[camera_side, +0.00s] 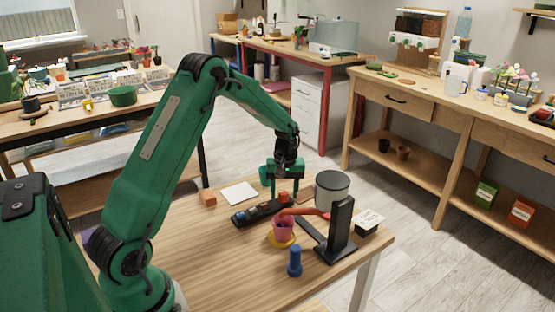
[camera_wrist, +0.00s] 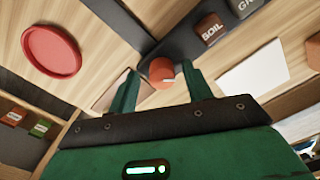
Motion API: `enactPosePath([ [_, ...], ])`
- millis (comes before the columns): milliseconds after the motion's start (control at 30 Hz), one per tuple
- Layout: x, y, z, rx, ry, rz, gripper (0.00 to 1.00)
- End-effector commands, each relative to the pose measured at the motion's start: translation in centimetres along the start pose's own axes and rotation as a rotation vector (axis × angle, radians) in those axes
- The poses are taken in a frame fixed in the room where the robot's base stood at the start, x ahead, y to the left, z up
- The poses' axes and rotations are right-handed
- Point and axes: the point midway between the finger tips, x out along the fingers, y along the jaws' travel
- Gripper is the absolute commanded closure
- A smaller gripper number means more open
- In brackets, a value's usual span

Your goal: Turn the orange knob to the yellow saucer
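The orange knob (camera_wrist: 162,70) has a pale mark on its top and shows between and just beyond my fingertips in the wrist view. In the side view the knob (camera_side: 284,197) sits at the right end of a dark panel (camera_side: 262,213), just below my gripper (camera_side: 284,193). My gripper (camera_wrist: 161,78) is open, with a gap between the fingers; I cannot tell whether they touch the knob. The yellow saucer (camera_side: 283,244) lies in front of the panel with a pink pot (camera_side: 282,228) on it. I cannot see this saucer in the wrist view.
A black stand (camera_side: 341,228) and a grey cylinder (camera_side: 331,186) are to the right. A blue object (camera_side: 294,262) stands in front. A white card (camera_side: 239,193) and an orange block (camera_side: 207,198) lie behind. The table's front left is clear. A red disc (camera_wrist: 50,50) shows in the wrist view.

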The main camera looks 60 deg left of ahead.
Motion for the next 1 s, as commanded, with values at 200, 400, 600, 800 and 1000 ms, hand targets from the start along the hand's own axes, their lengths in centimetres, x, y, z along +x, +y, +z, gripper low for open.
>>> enactPosePath([
  [200,-0.2,-0.1,0.0,-0.001,0.000,0.000,0.50],
  [400,-1.6,-0.1,-0.1,-0.002,0.001,0.001,0.50],
  [600,-4.2,0.0,-0.1,-0.001,0.002,0.002,0.50],
  [800,-6.6,0.0,-0.1,0.000,0.002,0.002,0.50],
  [1000,-7.7,0.0,0.0,0.000,0.001,0.001,0.50],
])
